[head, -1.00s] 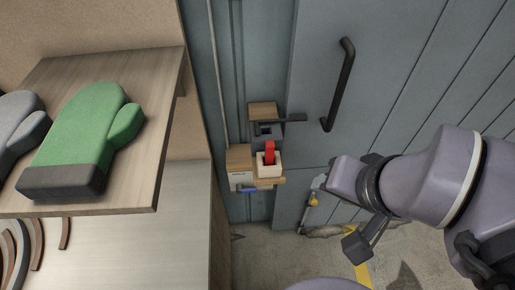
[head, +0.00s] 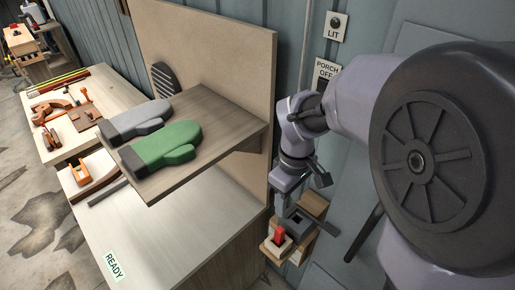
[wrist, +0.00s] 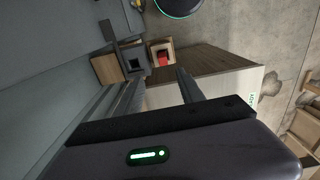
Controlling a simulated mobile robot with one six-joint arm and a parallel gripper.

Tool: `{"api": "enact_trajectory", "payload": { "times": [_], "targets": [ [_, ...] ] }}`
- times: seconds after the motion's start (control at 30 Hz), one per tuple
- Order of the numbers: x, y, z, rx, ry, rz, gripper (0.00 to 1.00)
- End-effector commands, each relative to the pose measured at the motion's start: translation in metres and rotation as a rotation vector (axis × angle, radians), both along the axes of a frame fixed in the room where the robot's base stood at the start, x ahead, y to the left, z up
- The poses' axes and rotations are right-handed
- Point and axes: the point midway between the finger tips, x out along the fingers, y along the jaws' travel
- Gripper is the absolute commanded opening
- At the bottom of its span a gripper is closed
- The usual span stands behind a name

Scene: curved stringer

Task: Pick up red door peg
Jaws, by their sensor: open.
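The red door peg (head: 279,236) stands in a small pale holder (head: 270,247) on a wooden bracket by the door, low in the head view. In the wrist view the red peg (wrist: 162,59) shows in its holder, beyond the fingertips. My gripper (wrist: 157,78) is open and empty, with its two fingers apart and pointing toward the bracket. In the head view my gripper (head: 299,192) hangs above the peg, apart from it. A dark square socket (wrist: 133,64) sits beside the peg holder in the wrist view.
A shelf (head: 230,120) with a green mitt (head: 165,148) and a grey mitt (head: 137,121) juts out left of the arm. A bench top (head: 165,230) with a READY label lies below it. Switch plates (head: 337,27) are on the wall. A dark door handle (head: 364,232) is to the right.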

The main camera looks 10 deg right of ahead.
Motion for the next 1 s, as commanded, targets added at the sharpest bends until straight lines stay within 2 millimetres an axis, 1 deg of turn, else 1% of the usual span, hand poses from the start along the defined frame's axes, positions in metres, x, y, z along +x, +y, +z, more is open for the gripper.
{"api": "enact_trajectory", "payload": {
  "times": [0.03, 0.07, 0.2, 0.3, 0.33, 0.4, 0.53, 0.63, 0.73, 0.83, 1.0],
  "targets": [
    [-0.001, 0.0, -0.013, 0.0, 0.005, 0.002, 0.45],
    [-0.001, 0.0, -0.022, 0.0, 0.006, 0.001, 0.45],
    [-0.001, 0.001, -0.068, 0.0, 0.006, 0.0, 0.45],
    [-0.001, 0.001, -0.095, 0.001, 0.006, -0.001, 0.45],
    [-0.001, 0.001, -0.101, 0.001, 0.004, -0.001, 0.45],
    [-0.001, 0.001, -0.113, 0.0, 0.003, -0.001, 0.45],
    [0.0, 0.002, -0.126, 0.0, 0.003, -0.001, 0.45],
    [0.0, 0.005, -0.149, 0.001, 0.004, -0.002, 0.45],
    [0.001, 0.006, -0.166, 0.0, 0.003, -0.002, 0.45],
    [0.002, 0.006, -0.172, 0.0, 0.0, -0.002, 0.45],
    [0.002, 0.006, -0.171, 0.001, -0.001, -0.003, 0.45]
  ]
}}
